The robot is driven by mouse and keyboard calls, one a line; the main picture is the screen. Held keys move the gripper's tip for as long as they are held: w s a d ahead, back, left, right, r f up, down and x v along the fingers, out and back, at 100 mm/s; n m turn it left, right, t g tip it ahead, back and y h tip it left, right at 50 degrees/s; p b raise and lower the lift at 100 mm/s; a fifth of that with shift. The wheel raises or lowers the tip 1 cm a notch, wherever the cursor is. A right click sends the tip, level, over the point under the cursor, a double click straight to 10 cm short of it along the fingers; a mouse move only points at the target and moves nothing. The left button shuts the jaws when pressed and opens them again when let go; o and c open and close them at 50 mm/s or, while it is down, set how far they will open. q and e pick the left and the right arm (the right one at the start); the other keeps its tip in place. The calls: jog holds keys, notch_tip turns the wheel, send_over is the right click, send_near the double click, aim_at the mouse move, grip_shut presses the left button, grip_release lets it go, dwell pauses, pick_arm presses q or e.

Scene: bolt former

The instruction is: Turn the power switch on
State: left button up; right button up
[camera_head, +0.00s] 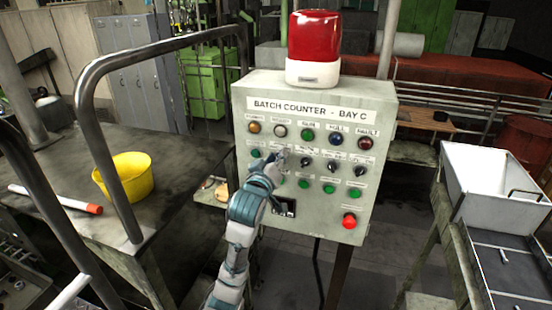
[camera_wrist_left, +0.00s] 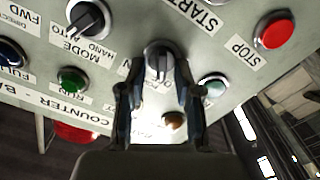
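The control panel (camera_head: 262,88), a grey box labelled BATCH COUNTER - BAY C, stands in the middle of the head view. My left gripper (camera_head: 277,158) is at the left part of its row of knobs. In the wrist view, which is upside down, my left gripper (camera_wrist_left: 158,90) has its fingers apart on either side of a black-handled knob (camera_wrist_left: 160,58). The knob's label is mostly hidden by the fingers; contact cannot be told. The knob handle points roughly along the fingers. An amber lamp (camera_head: 254,127) is at the panel's upper left. My right gripper is out of view.
Other knobs (camera_head: 306,162), including MODE (camera_wrist_left: 90,18), sit right of the gripper in the head view. A red button (camera_head: 349,221) is low on the panel. A metal rail (camera_head: 92,130) and a yellow bucket (camera_head: 125,178) are at left; a white bin (camera_head: 490,180) is at right.

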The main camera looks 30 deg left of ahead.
pick_arm(q)
grip_shut()
jog(key=shift+a, duration=0.1)
jog(key=shift+m, duration=0.4)
jog(key=m, duration=0.7)
jog(key=d+m, duration=0.1)
jog(key=m, duration=0.3)
jog(key=shift+r, duration=0.2)
